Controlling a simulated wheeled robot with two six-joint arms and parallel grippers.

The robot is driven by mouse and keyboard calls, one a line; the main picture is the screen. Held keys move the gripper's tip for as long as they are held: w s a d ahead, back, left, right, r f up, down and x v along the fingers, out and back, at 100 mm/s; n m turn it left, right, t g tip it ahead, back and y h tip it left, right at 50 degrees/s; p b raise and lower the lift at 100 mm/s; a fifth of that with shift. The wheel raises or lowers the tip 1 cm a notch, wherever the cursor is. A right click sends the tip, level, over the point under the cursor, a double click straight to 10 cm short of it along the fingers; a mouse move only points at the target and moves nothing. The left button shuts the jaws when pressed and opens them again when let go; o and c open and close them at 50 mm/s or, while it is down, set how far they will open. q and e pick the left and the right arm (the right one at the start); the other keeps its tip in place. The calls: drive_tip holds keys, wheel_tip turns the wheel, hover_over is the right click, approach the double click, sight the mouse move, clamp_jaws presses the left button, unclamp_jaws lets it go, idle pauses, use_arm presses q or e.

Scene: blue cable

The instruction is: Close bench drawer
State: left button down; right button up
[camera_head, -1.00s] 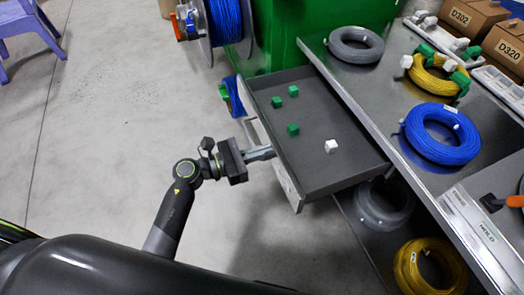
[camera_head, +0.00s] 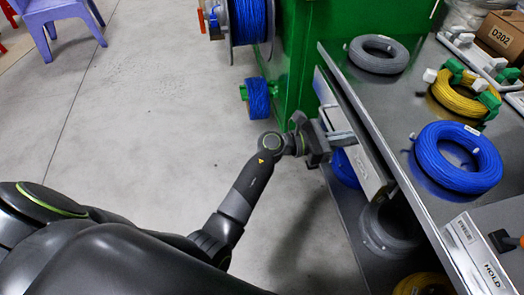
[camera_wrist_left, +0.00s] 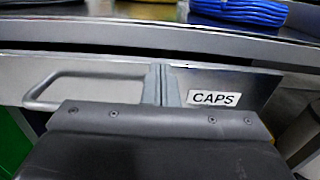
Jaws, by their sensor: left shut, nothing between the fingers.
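The bench drawer (camera_head: 372,172) is pushed in under the bench top, and its inside no longer shows. Its pale front also fills the left wrist view (camera_wrist_left: 105,72), with a bar handle (camera_wrist_left: 50,88) at left and a CAPS label (camera_wrist_left: 214,99) at right. A dark gap runs between the front and the bench top above. My left gripper (camera_head: 345,138) is shut and empty. Its fingertips (camera_wrist_left: 162,85) are at the drawer front between handle and label; they look to be touching it. My right gripper is not in view.
The bench top holds a grey coil (camera_head: 378,54), a yellow coil (camera_head: 458,96) and a blue coil (camera_head: 458,158). A green cabinet (camera_head: 300,60) with cable spools stands behind. A shelf with coils (camera_head: 388,232) lies below the drawer.

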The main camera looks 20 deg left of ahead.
sight(359, 133)
use_arm(q)
drive_tip(key=x, duration=0.4)
drive_tip(key=shift+w+d+b, duration=0.1)
drive_tip(key=shift+b, duration=0.25)
drive_tip(key=shift+d+r, duration=0.1)
drive_tip(key=shift+r, duration=0.05)
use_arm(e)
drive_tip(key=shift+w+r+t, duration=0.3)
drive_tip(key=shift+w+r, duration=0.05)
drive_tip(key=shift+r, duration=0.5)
use_arm(q)
drive_tip(key=shift+r, duration=0.15)
drive_tip(key=shift+w, duration=0.1)
